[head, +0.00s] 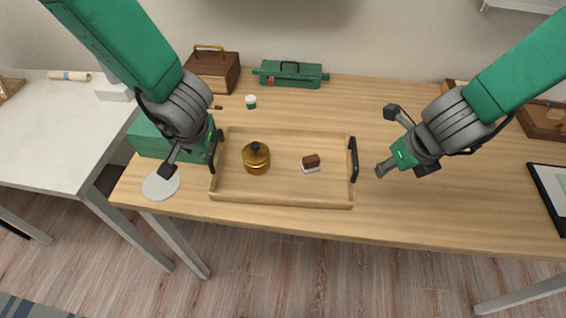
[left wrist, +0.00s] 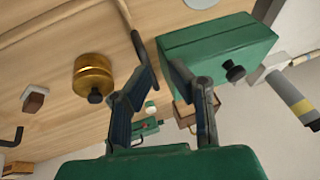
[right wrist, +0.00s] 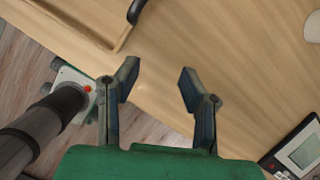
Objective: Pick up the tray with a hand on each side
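The wooden tray (head: 283,200) lies flat on the desk with a black handle on each short side. My right gripper (head: 385,142) is open and empty, right of the right handle (head: 354,158) with a gap. The right wrist view shows the tray's corner (right wrist: 75,30) beyond its spread fingers.
A green box (head: 150,140) stands beside the left gripper. A white disc (head: 161,185) lies near the front left edge. A wooden case (head: 213,72), a green toolbox (head: 290,75) and a small jar (head: 251,102) stand behind the tray. A tablet (head: 553,190) lies far right.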

